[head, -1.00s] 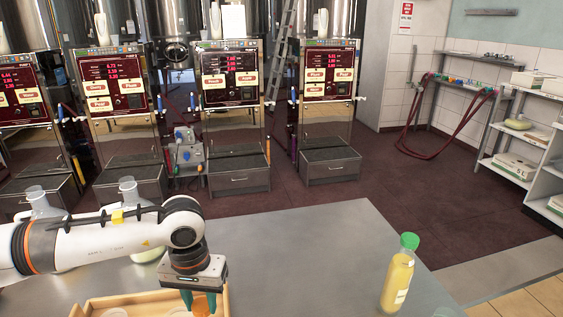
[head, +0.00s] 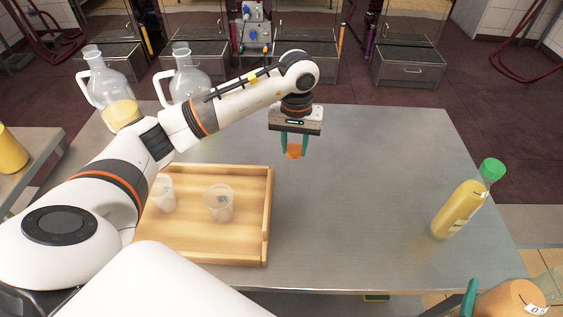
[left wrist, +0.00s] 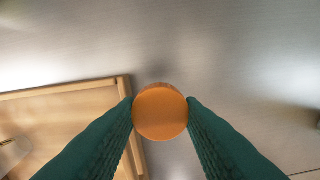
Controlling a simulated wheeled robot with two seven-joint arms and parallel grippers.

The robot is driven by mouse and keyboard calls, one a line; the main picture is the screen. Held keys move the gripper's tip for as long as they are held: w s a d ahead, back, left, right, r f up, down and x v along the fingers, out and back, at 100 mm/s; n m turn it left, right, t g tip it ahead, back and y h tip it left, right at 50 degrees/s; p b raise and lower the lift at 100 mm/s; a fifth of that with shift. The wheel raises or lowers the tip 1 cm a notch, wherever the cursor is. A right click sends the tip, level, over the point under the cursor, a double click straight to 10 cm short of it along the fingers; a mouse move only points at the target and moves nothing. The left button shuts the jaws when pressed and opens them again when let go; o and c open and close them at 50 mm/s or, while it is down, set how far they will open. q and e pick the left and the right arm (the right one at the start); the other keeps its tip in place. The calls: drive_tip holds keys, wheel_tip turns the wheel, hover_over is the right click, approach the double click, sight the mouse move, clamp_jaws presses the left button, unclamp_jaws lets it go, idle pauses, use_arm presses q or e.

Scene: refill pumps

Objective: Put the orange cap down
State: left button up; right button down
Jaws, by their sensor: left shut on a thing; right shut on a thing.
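The orange cap (head: 294,152) is held between the fingertips of my left gripper (head: 294,148), over the grey table to the right of the wooden tray. In the left wrist view the round cap (left wrist: 161,112) sits between the two green fingers (left wrist: 161,115), with bare table behind it. It looks a little above the table; the exact gap is hard to tell. My right gripper (head: 470,298) shows only a green finger at the bottom right, shut on a bottle of orange liquid (head: 508,300) cut by the frame edge.
The wooden tray (head: 267,215) holds two clear cups (head: 219,203) (head: 163,193). A green-capped yellow bottle (head: 460,207) stands tilted in view at the table's right. Two jugs (head: 108,88) (head: 190,75) stand at the back left. The table's middle right (head: 365,190) is clear.

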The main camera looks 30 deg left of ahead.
use_arm(q)
drive_tip(key=shift+w+a+f, duration=0.2)
drive_tip(key=shift+w+f, duration=0.05)
drive_tip(key=shift+f, duration=0.1)
use_arm(e)
drive_tip(key=shift+w+d, duration=0.1)
drive_tip(key=shift+d, duration=0.05)
use_arm(q)
drive_tip(key=shift+w+f, duration=0.1)
drive_tip(key=shift+f, duration=0.2)
use_arm(e)
drive_tip(key=shift+r, duration=0.15)
use_arm(q)
drive_tip(key=p, duration=0.1)
hover_over(293, 179)
wheel_tip(293, 179, down, 5)
drive_tip(key=shift+f+p, duration=0.45)
drive_tip(key=shift+f, duration=1.75)
use_arm(e)
drive_tip(key=shift+d+r, duration=0.1)
drive_tip(key=shift+r, duration=0.8)
drive_tip(key=shift+f, duration=0.1)
use_arm(q)
drive_tip(key=shift+f+b, duration=0.35)
drive_tip(key=shift+b, duration=0.15)
use_arm(e)
drive_tip(key=shift+f, duration=0.4)
